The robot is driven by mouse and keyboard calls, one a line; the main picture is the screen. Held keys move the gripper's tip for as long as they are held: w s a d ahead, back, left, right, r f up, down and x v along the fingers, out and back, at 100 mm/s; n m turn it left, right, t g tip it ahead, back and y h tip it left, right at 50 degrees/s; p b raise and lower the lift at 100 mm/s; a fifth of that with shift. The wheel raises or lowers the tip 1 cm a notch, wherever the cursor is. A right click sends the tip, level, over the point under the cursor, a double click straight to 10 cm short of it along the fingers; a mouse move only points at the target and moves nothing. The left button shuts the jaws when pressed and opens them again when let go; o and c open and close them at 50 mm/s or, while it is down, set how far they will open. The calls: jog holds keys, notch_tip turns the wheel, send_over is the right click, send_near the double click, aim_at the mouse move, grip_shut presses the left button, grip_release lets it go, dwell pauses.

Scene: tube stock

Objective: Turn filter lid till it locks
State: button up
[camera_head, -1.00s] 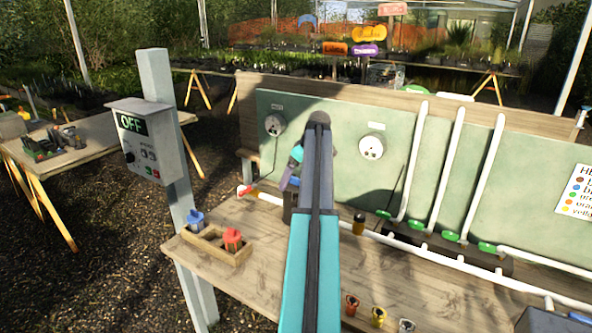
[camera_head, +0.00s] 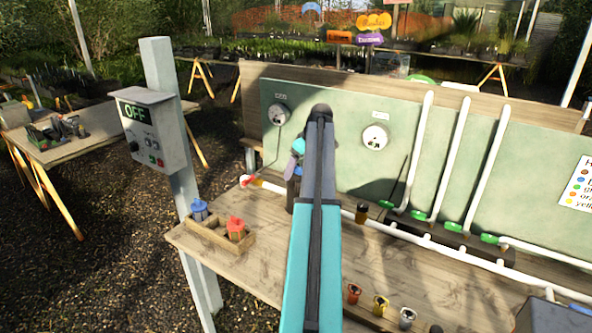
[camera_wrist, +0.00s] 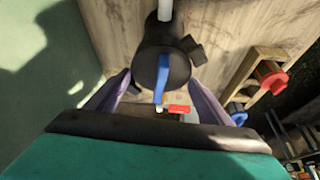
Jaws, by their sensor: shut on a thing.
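The filter's dark round lid (camera_wrist: 150,74), with a blue bar across it, fills the middle of the wrist view, on a black body joined to a white pipe. My gripper (camera_wrist: 160,84) has one purple finger on each side of the lid and is shut on it. In the head view, my gripper (camera_head: 296,158) is at the left part of the bench, and my arm hides most of it. The dark filter body (camera_head: 293,190) shows only partly there. Whether the lid is locked cannot be seen.
A red valve handle (camera_wrist: 179,109) is close below the lid in the wrist view. A wooden tray (camera_head: 217,243) with a blue and a red part stands on the bench (camera_head: 440,285). Several small cups stand at the front. A control box (camera_head: 150,132) reads OFF.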

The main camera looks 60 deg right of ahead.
jog(key=m+h+p, duration=0.1)
jog(key=m, duration=0.3)
jog(key=shift+h, duration=0.3)
jog(key=shift+m, duration=0.3)
jog(key=shift+g, duration=0.3)
jog(key=shift+m+g+h+p, duration=0.45)
jog(key=shift+m+h, duration=0.25)
jog(key=shift+m, duration=1.3)
jog(key=o, duration=1.2)
jog(key=shift+r, duration=0.1)
